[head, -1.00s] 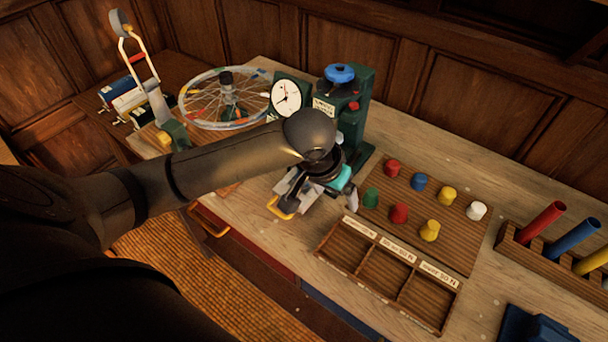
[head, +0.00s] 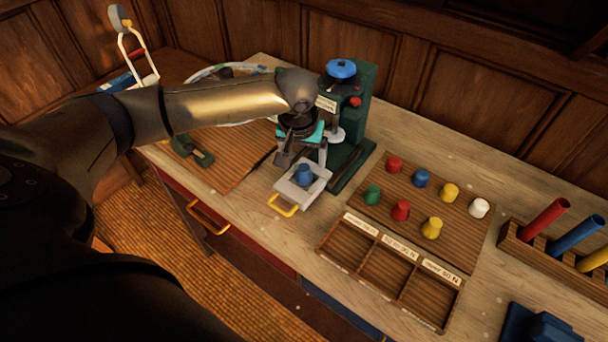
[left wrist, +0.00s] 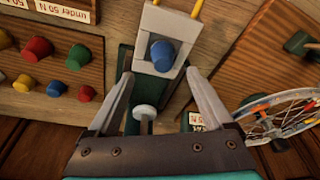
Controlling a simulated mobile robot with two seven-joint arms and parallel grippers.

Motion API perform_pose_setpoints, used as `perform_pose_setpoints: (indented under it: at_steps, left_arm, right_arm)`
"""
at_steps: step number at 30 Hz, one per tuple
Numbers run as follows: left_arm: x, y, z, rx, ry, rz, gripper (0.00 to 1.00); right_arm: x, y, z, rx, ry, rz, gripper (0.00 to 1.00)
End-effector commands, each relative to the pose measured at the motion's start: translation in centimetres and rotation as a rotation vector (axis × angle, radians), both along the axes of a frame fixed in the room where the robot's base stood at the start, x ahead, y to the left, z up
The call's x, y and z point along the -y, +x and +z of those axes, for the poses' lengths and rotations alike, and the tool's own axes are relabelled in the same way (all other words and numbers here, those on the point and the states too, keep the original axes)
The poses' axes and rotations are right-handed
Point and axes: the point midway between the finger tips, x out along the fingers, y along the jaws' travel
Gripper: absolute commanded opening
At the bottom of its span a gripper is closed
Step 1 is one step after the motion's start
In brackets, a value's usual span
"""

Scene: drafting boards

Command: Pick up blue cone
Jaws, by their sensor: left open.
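A blue cone (head: 303,174) stands on a small grey sliding tray (head: 313,190) with a yellow handle, at the foot of the green press. In the left wrist view the blue cone (left wrist: 162,55) is just beyond my fingertips. My left gripper (head: 303,157) is open and empty, its fingers spread behind and above the cone, apart from it. Another blue cone (head: 421,179) stands on the wooden board among red, green, yellow and white ones. My right gripper is not in view.
The green press (head: 357,110) with a blue knob stands close behind my gripper. A labelled sorting box (head: 388,270) with three empty compartments is at the front. A spoked wheel (left wrist: 285,110) lies beside the press. Coloured tubes (head: 572,237) stand in a rack at right.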

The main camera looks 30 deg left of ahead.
Motion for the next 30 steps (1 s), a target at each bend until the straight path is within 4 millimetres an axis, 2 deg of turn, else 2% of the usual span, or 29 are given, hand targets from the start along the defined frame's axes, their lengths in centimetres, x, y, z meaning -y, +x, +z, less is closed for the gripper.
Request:
perform_pose_setpoints:
  at_steps: [3, 8, 18, 27, 30]
  left_arm:
    - [-0.1, 0.3, -1.2, 0.0, 0.0, 0.001, 0.85]
    - [-0.3, 0.5, -2.1, 0.0, 0.001, 0.0, 0.85]
    - [-1.0, 1.6, -6.1, 0.0, 0.001, -0.001, 0.85]
    - [-1.1, 1.7, -6.4, 0.002, 0.001, -0.002, 0.85]
    - [-1.1, 1.7, -6.4, 0.002, 0.001, -0.002, 0.74]
  right_arm:
    - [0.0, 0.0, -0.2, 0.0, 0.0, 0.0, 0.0]
    - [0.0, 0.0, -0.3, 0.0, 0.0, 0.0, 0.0]
    - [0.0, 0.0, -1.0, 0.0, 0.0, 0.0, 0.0]
    - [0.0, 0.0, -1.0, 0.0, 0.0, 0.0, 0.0]
    - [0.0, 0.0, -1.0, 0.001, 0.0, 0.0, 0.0]
